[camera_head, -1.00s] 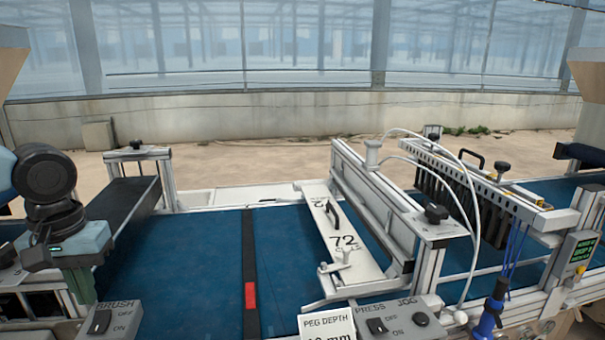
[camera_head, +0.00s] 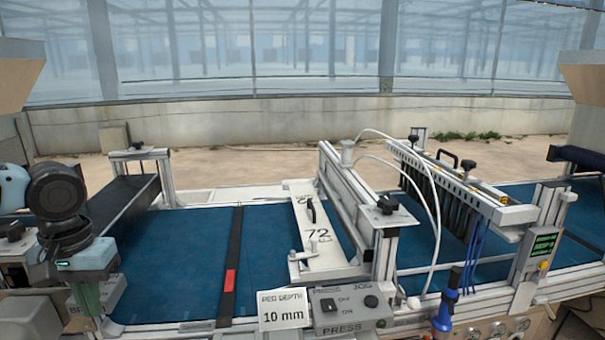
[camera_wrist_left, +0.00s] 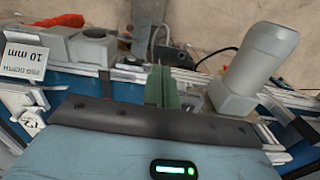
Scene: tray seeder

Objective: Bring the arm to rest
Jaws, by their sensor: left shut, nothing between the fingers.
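My left arm comes in at the left edge of the head view. Its gripper (camera_head: 92,312) points down, with green fingers, in front of the brush switch box (camera_head: 75,308), which it partly covers. In the left wrist view the green fingers (camera_wrist_left: 161,88) are together with nothing between them. Whether the fingertips touch the box cannot be told. My right gripper does not show.
The blue belt (camera_head: 180,250) of the seeder runs across. A white plate marked 72 (camera_head: 325,258), a press frame (camera_head: 345,190), a peg depth sign (camera_head: 283,309) and a press switch box (camera_head: 350,312) stand right of my gripper. A blue-handled tool (camera_head: 446,312) hangs at the front.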

